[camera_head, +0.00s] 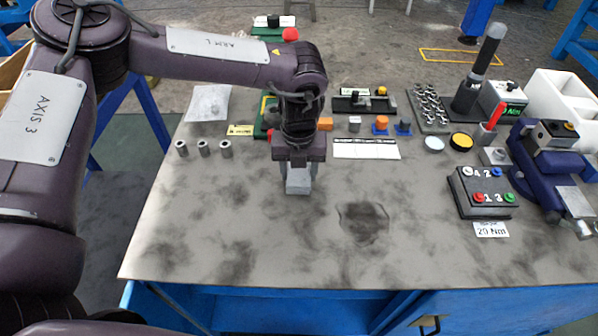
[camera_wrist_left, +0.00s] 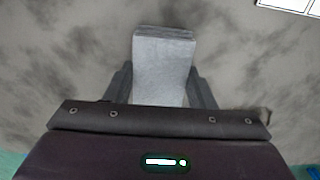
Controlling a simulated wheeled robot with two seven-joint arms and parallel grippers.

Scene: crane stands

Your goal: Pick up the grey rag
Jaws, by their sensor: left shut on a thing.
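The grey rag (camera_head: 298,182) is a folded light-grey block between the fingers of my left gripper (camera_head: 297,172) over the middle of the table. In the left wrist view the rag (camera_wrist_left: 163,66) sits between both dark fingers of the left gripper (camera_wrist_left: 163,85), which touch its sides. The gripper points down and is shut on the rag. I cannot tell whether the rag's lower end touches the tabletop. My right gripper is in neither view.
The table (camera_head: 260,240) is clear in front. A black button box (camera_head: 482,192) and a blue vise (camera_head: 545,170) stand at the right. A dark stain (camera_head: 363,222) marks the tabletop.

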